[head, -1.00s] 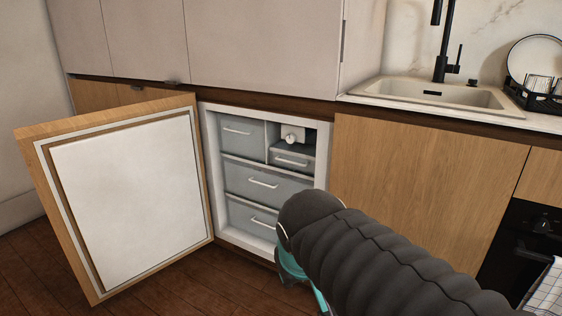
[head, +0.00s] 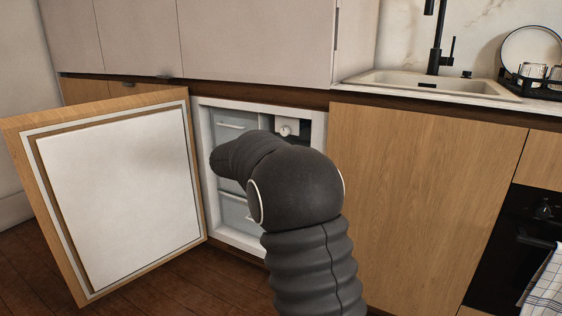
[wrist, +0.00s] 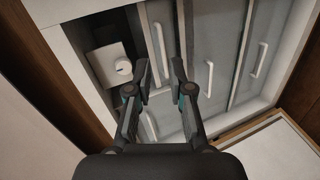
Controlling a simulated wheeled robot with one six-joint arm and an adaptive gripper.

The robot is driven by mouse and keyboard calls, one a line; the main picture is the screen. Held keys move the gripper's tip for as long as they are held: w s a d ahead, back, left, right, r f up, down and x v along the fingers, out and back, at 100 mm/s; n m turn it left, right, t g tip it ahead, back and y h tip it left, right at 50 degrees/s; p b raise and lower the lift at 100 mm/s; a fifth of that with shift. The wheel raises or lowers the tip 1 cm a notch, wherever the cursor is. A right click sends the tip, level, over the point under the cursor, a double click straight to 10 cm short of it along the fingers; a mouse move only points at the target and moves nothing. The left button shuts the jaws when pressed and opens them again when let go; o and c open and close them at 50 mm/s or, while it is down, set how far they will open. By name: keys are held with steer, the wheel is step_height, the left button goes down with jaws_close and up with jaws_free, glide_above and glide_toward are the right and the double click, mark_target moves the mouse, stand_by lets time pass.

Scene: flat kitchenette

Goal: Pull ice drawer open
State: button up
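The fridge compartment stands open, with several grey drawers. A small drawer (wrist: 161,18) with an upright-looking pale handle (wrist: 160,48) sits beside a white box with a knob (wrist: 109,66) in the wrist view; I take it as the ice drawer. My gripper (wrist: 160,72) is open and empty, its two fingers apart. The handle shows between the fingertips in the picture; I cannot tell whether they reach it in depth. In the head view my arm hides this drawer and the gripper; the knob box also shows there (head: 287,128). The drawer looks shut.
The fridge door (head: 118,195) is swung open to the left. Larger drawers (wrist: 213,40) with white handles lie beside the small one in the wrist view. A closed wooden cabinet front (head: 420,200) is to the right, below the sink (head: 435,86).

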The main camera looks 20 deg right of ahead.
steer(key=w+f+n+t+h, duration=0.15)
steer(key=w+f, duration=0.25)
steer(key=w, duration=0.4)
steer(key=shift+y, duration=0.25)
steer(key=p+x, duration=0.1)
steer(key=x, duration=1.2)
steer(key=shift+w+d+r, duration=0.1)
steer(key=shift+w+d, duration=0.1)
jaws_close()
